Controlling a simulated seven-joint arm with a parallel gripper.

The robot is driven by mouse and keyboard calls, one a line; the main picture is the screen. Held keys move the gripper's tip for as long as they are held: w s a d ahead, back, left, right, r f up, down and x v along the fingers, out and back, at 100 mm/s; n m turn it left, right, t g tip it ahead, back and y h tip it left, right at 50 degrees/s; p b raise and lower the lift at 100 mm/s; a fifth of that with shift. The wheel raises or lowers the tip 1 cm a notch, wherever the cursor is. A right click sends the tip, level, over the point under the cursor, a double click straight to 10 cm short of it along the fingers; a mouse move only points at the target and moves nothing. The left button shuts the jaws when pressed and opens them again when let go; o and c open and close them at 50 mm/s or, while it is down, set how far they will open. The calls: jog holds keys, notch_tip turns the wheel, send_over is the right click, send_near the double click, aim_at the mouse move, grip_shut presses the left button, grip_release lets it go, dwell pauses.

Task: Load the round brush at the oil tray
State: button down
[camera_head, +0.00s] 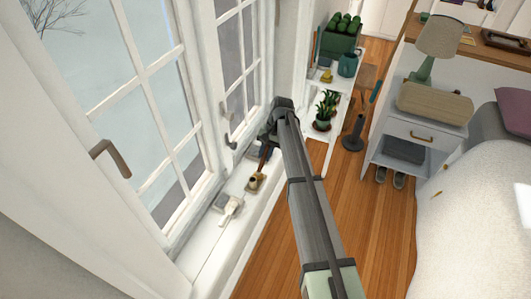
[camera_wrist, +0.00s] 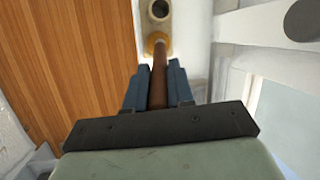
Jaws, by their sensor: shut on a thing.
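My gripper (camera_wrist: 157,88) is shut on the round brush (camera_wrist: 158,66), whose brown handle runs out between the two blue fingers. An amber band shows at the brush's far end; its bristles cannot be made out. Just beyond and partly behind that end is a small tan piece with a dark round well (camera_wrist: 160,10), which looks like the oil tray. Whether the brush touches it, I cannot tell. In the head view, my gripper (camera_head: 265,147) is over the white windowsill, with the brush (camera_head: 263,159) pointing down toward the tan tray (camera_head: 254,183).
A small white item (camera_head: 229,205) lies on the sill (camera_head: 207,247) nearer the camera. The window frame with its handle (camera_head: 110,156) stands close on the left. A white shelf with potted plants (camera_head: 325,110) stands beyond my gripper. Open wooden floor (camera_head: 378,225) lies right.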

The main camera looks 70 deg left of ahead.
jog(key=shift+f, duration=0.4)
dwell(0.8)
jog(key=shift+r, duration=0.1)
jog(key=shift+r, duration=3.45)
jog(key=w+d+m+y, duration=0.1)
jog(key=w+d+m, duration=0.3)
jog(key=w+d, duration=2.55)
jog(key=w+d+m, duration=0.1)
jog(key=w+d, duration=0.3)
jog(key=d, duration=0.3)
jog(key=w+d+m+y, duration=0.1)
jog(key=w+d, duration=0.2)
jog(key=d, duration=0.3)
jog(key=w+d, duration=0.4)
jog(key=d, duration=0.3)
jog(key=s+d+m+y, duration=0.1)
jog(key=d+m, duration=0.4)
jog(key=d, duration=3.1)
jog(key=shift+s+d+r+t+y, duration=0.15)
jog(key=shift+s+r+t+y, duration=0.2)
jog(key=shift+s, duration=0.5)
